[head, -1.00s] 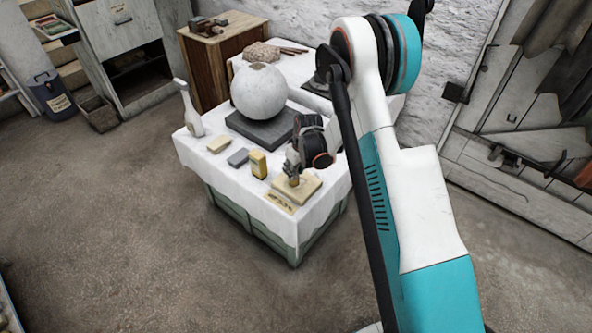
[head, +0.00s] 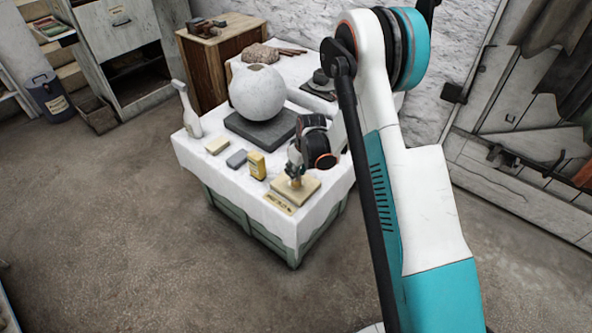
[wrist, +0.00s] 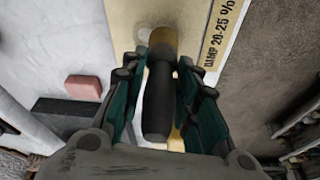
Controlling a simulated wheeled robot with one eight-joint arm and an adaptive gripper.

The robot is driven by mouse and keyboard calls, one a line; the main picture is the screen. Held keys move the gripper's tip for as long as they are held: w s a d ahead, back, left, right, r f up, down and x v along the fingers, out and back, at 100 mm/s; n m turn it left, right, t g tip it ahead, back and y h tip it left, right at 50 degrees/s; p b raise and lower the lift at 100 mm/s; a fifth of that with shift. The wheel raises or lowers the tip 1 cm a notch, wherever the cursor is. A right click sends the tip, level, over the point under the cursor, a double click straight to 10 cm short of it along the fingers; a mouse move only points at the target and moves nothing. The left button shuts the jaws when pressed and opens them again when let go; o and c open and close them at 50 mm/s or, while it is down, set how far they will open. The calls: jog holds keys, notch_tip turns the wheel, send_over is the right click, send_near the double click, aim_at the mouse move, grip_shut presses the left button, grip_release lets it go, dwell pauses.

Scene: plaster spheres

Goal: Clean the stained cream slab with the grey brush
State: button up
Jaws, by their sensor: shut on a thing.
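The cream slab (head: 311,188) lies flat near the front right corner of the cloth-covered table. Its stains are too small to make out. My gripper (head: 296,176) points down over the middle of the slab. In the wrist view my gripper (wrist: 158,85) is shut on the dark grey handle of the brush (wrist: 158,105). The brush's tan-brown head (wrist: 163,40) is over a pale cream surface. I cannot tell whether it touches the slab. Part of the slab is hidden by the gripper and brush.
A label strip (head: 280,203) lies before the slab; in the wrist view it reads "DAMP 20-25 %" (wrist: 220,35). A plaster sphere (head: 257,93) sits on a dark slab (head: 250,128) behind.

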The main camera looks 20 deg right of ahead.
jog(key=shift+f, duration=0.55)
dwell(0.5)
jog(key=shift+s+d, duration=0.45)
jog(key=shift+s, duration=0.15)
jog(key=shift+w+a, duration=0.45)
jog(key=shift+w, duration=0.2)
jog(key=shift+w+a, duration=0.45)
jog(key=shift+w, duration=0.15)
jog(key=shift+s+d, duration=0.1)
jog(key=shift+s, duration=0.05)
